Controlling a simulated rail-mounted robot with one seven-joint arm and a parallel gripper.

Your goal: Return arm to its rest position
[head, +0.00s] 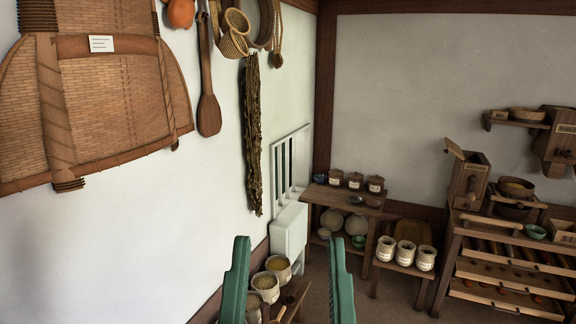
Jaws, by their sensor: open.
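My gripper (289,243) shows at the bottom middle of the head view as two green fingers pointing up, set wide apart. It is open, and nothing is held between the fingers. Behind and between them I see sacks of grain (278,267) and a white box (289,229) against the wall. The rest of my arm is below the picture edge and hidden.
A small wooden table (345,196) with lidded jars stands in the corner. A low bench (402,267) holds white sacks, and a slatted drawer rack (505,270) stands at right. A large woven basket (110,105) and a wooden paddle (209,114) hang on the left wall.

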